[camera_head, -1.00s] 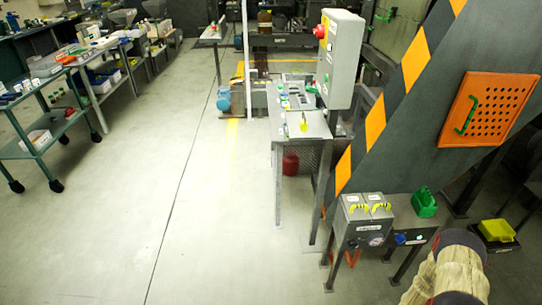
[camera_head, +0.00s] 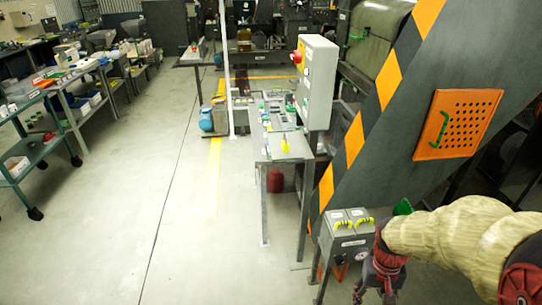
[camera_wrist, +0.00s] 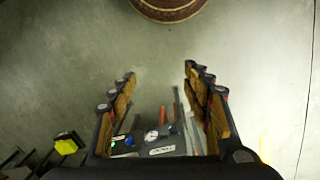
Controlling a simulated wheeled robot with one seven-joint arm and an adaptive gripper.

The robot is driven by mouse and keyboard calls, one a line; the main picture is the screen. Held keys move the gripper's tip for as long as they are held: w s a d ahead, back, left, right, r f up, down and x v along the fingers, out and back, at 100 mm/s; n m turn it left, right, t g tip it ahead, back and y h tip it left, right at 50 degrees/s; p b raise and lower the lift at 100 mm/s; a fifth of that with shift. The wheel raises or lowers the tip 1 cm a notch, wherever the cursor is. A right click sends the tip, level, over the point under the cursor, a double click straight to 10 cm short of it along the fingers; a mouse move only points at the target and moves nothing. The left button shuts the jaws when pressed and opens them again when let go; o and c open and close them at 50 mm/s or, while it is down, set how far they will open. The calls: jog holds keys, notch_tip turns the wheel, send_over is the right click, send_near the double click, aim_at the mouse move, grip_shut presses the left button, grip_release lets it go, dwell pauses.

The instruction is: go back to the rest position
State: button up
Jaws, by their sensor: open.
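My gripper (camera_head: 380,290) hangs at the lower right in the head view, at the end of my arm in its tan sleeve. It is in front of the right side of a grey box (camera_head: 346,238) with two yellow handles. In the wrist view my gripper (camera_wrist: 160,74) has its fingers wide apart, with nothing between the tips and pale floor beyond. The grey box's gauge (camera_wrist: 151,136) shows low between the fingers.
A grey bench (camera_head: 284,149) with a grey control box (camera_head: 316,82) stands mid-view. A striped dark panel with an orange perforated plate (camera_head: 458,124) is at the right. Trolleys (camera_head: 38,150) line the left. The central floor is clear. A yellow thing (camera_wrist: 68,143) shows in the wrist view.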

jog(key=s+a+r+n+t+p, duration=0.1)
jog(key=a+r, duration=0.5)
jog(key=r, duration=0.6)
jog(key=s+a+r+n+t+p, duration=0.2)
jog(key=a+r+t, duration=0.3)
jog(key=r, duration=0.7)
jog(key=shift+s+a+t, duration=0.3)
jog(key=shift+s+a, duration=0.1)
jog(key=shift+s, duration=0.5)
jog(key=shift+r, duration=0.1)
